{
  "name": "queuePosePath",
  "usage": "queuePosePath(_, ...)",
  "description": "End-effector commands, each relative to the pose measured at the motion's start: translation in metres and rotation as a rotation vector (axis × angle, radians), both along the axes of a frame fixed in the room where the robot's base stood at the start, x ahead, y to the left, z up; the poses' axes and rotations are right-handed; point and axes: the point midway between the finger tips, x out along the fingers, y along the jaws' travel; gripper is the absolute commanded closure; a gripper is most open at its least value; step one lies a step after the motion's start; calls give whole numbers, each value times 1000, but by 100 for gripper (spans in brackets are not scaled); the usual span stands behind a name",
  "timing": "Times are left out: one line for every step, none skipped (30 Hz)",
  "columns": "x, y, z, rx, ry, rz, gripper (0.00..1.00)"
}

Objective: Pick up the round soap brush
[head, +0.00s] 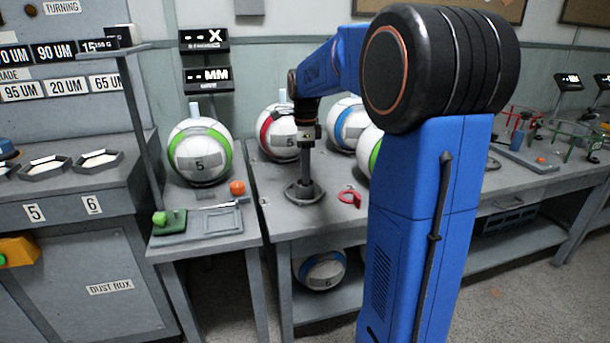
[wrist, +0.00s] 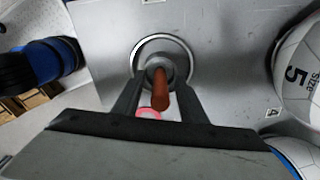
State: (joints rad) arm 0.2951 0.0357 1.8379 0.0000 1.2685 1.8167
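An upright orange-brown handle (wrist: 160,92) rises from a grey round collar, with a pale-rimmed round base (wrist: 163,42) below it on the grey table. I take this to be the round soap brush; its underside is hidden. My gripper (wrist: 160,88) is above the base, its two fingers on either side of the handle with gaps visible between them and it. In the head view, my gripper (head: 306,140) points straight down over a dark round base (head: 303,194) near the table's front; the handle cannot be made out there.
A red ring-like piece (head: 350,197) lies just right of the base. Several balls stand behind, one with a green band (head: 200,152) and one with a red band (head: 279,133).

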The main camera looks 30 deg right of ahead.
Motion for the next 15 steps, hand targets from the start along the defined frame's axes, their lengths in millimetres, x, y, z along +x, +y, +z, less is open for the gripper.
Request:
queuePosePath(0, 0, 0, 0, 0, 0, 62)
queuePosePath(0, 0, 0, 0, 0, 0, 62)
queuePosePath(0, 0, 0, 0, 0, 0, 69)
queuePosePath(0, 0, 0, 0, 0, 0, 76)
queuePosePath(0, 0, 0, 0, 0, 0, 83)
queuePosePath(0, 0, 0, 0, 0, 0, 93)
queuePosePath(0, 0, 0, 0, 0, 0, 100)
queuePosePath(0, 0, 0, 0, 0, 0, 100)
queuePosePath(0, 0, 0, 0, 0, 0, 100)
queuePosePath(0, 0, 0, -1, -1, 0, 100)
queuePosePath(0, 0, 0, 0, 0, 0, 100)
queuePosePath(0, 0, 0, -1, -1, 0, 100)
queuePosePath(0, 0, 0, -1, -1, 0, 100)
queuePosePath(0, 0, 1, -1, -1, 0, 100)
queuePosePath(0, 0, 1, -1, -1, 0, 100)
